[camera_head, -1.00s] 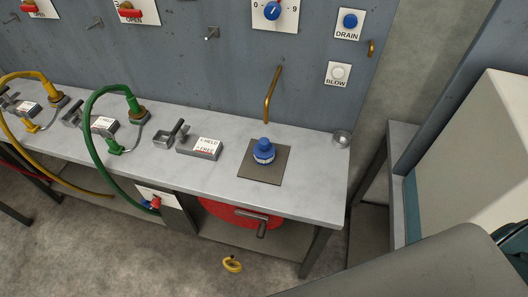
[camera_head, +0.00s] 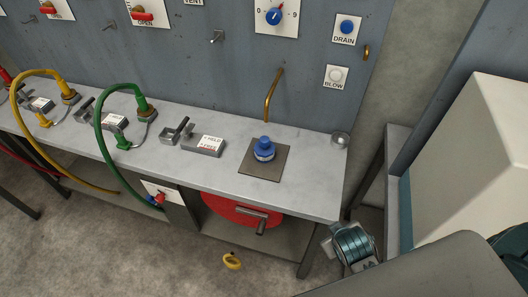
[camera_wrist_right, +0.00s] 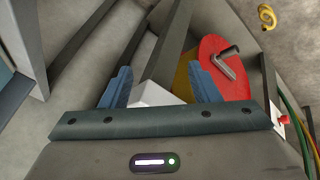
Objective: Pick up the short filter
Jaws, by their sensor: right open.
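I cannot tell for sure which thing is the short filter. A short blue piece with a pale marked band (camera_head: 264,150) stands upright on a dark square plate (camera_head: 279,172) on the bench, below a bent brass pipe. My right gripper (camera_head: 342,242) shows in the head view low on the right, beside the bench's right end and well apart from the blue piece. In the right wrist view its two blue fingers (camera_wrist_right: 162,84) are spread, with nothing seen between them but the background. My left gripper is not in view.
The grey bench (camera_head: 225,178) carries a labelled block (camera_head: 207,145), green (camera_head: 108,88) and yellow hoses and a small metal cup (camera_head: 340,139). A red disc (camera_head: 225,208) is under it. A yellow ring (camera_head: 232,261) lies on the floor. A pale cabinet stands right.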

